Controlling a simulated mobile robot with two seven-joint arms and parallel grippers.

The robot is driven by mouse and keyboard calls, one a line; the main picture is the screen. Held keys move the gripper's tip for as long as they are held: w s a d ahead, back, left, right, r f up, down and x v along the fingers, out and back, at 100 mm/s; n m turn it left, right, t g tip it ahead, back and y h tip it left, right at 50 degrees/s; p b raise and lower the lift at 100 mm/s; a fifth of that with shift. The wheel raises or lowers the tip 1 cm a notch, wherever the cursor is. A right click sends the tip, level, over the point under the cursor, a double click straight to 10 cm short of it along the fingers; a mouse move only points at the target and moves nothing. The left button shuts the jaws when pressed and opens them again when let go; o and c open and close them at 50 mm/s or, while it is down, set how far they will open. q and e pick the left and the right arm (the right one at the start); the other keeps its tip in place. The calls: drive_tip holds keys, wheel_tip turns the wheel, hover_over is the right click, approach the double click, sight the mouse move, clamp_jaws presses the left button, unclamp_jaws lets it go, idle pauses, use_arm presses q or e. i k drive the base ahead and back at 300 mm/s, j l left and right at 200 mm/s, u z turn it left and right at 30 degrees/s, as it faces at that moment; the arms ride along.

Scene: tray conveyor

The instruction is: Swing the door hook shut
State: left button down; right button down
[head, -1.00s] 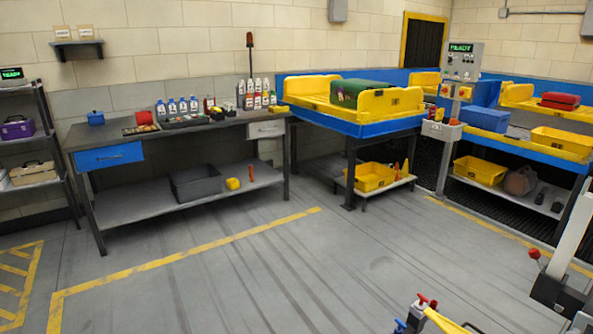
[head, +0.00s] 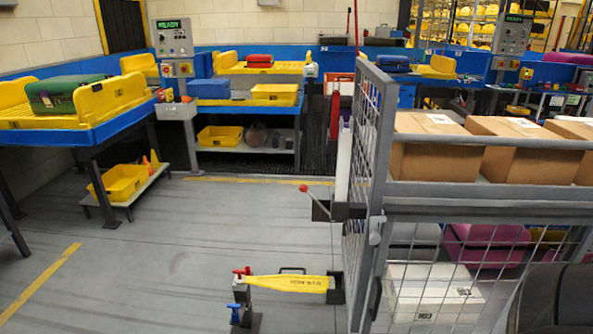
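A tall grey wire-mesh panel, which looks like a cage door (head: 358,190), stands edge-on right of centre. A thin lever with a red ball knob (head: 304,188) sticks out to the left from a dark bracket (head: 338,210) on its edge. I cannot tell whether this lever is the door hook, or whether it is latched. Lower down, a yellow lettered bar (head: 285,283) runs level between the mesh panel and a short post with red and blue handles (head: 242,300). Neither of my grippers shows in the head view.
Cardboard boxes (head: 432,150) fill the shelf behind the mesh; a white box (head: 432,292) and a pink case (head: 487,245) lie below. A conveyor with a green case (head: 68,93) stands left. The grey floor (head: 150,270) at left and centre is open.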

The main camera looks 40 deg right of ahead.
sight(376, 237)
drive_tip(key=i+j+z, duration=0.2)
drive_tip(key=j+z, duration=0.15)
drive_tip(key=i+j+z, duration=0.1)
drive_tip(key=j+z, duration=0.25)
drive_tip(key=j, duration=0.25)
drive_tip(key=j+z, duration=0.4)
drive_tip(key=j, duration=0.15)
drive_tip(key=i, duration=0.05)
